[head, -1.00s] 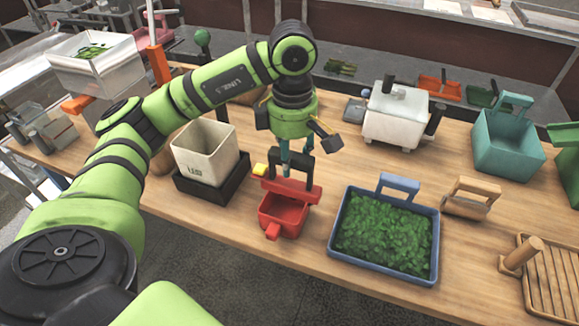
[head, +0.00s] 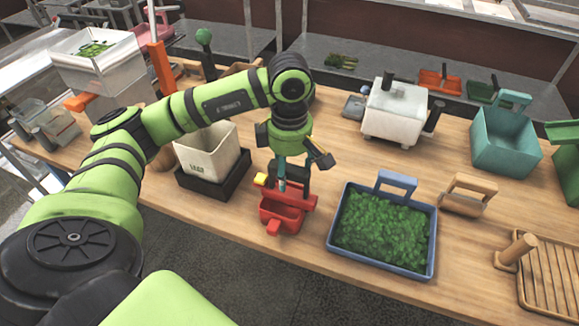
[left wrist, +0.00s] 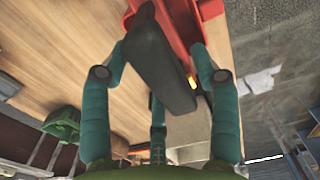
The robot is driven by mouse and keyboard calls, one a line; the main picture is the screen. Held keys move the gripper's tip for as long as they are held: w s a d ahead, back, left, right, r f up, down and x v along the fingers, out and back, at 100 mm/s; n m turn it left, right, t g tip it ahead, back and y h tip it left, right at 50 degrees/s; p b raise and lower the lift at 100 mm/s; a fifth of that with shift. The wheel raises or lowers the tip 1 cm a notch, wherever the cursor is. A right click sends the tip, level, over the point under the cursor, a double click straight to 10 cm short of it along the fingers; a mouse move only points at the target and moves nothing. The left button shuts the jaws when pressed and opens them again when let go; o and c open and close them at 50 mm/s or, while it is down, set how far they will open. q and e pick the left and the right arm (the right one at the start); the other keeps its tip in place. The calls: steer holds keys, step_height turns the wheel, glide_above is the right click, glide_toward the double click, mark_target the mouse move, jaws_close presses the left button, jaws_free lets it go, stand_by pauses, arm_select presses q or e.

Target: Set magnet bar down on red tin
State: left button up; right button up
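The red tin (head: 281,219) stands near the table's front edge, left of the blue tray, with its open hollow facing up. My left gripper (head: 290,182) points down over its back part, its teal fingers closed around the dark magnet bar (head: 303,182). In the left wrist view the magnet bar (left wrist: 160,62) is a long dark grey piece between the fingers (left wrist: 163,65), with the red tin (left wrist: 175,18) behind it. The bar's underside is hidden, so I cannot tell whether it touches the tin. My right gripper is not in view.
A blue tray of green material (head: 385,230) stands close on the right. A cream bin (head: 205,152) on a black base (head: 212,187) stands close on the left, and a small yellow piece (head: 261,180) is beside the tin. A white machine (head: 394,112) stands farther back.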

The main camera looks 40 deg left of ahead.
arm_select(q)
steer(key=shift+r+p, duration=0.25)
steer(key=shift+p, duration=0.05)
step_height(320, 180, up, 4)
steer(key=shift+w+r+b, duration=0.1)
steer(key=shift+b, duration=1.05)
step_height(320, 180, up, 8)
steer(key=shift+f+p, duration=0.2)
steer(key=shift+p, duration=0.15)
